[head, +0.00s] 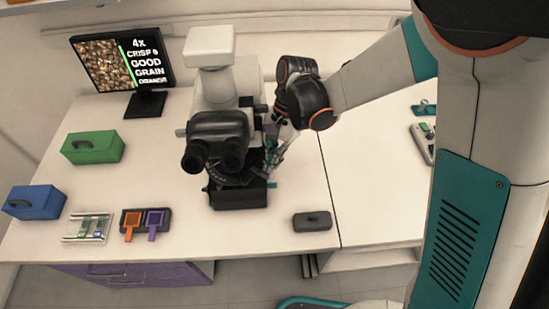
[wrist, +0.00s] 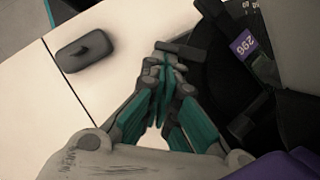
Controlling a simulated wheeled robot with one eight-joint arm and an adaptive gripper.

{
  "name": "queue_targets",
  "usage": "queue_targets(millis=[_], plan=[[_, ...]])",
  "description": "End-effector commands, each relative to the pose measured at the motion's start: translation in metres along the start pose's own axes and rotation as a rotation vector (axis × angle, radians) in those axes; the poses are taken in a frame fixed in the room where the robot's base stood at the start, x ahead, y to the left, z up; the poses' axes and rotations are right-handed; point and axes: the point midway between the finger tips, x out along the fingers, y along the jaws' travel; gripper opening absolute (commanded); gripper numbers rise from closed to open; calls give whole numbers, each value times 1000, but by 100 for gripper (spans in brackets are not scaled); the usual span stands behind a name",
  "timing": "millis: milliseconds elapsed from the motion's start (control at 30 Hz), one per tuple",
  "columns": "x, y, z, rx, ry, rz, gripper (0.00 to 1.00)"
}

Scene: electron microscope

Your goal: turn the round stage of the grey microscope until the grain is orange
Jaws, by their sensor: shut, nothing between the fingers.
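The grey microscope (head: 222,122) with black eyepieces stands on the white bench in the head view. Its black round stage (wrist: 215,85) shows in part in the wrist view, with a purple label reading 296 (wrist: 243,44) beside it. My gripper (head: 268,160) is at the right side of the microscope, low by the stage. In the wrist view my gripper (wrist: 165,62) is shut, its fingertips at the stage's edge by a dark tab; I cannot tell if they touch. The monitor (head: 122,66) shows a brown grain picture and reads 4X, CRISP, GOOD, GRAIN, ORANGE.
A dark grey block with a knob (head: 312,221) lies right of the microscope base; it also shows in the wrist view (wrist: 84,51). A green box (head: 93,147), a blue box (head: 35,202), a slide rack (head: 87,228) and a dark holder (head: 145,213) stand to the left.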

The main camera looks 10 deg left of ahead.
Motion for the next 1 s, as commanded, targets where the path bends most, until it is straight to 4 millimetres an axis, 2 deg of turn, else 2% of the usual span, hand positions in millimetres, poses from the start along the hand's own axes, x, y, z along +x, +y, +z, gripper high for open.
queue_targets(millis=[100, 433, 567, 700, 800, 1000], plan=[[3, 1, 5, 16, -2, -6, 0], [2, 1, 4, 15, -3, -5, 0], [-2, 2, -8, 17, -3, -6, 0], [-8, 3, -29, 20, -2, -7, 0], [-37, 4, -26, 18, -2, -6, 0], [-78, 4, -26, 19, -1, -6, 0]])
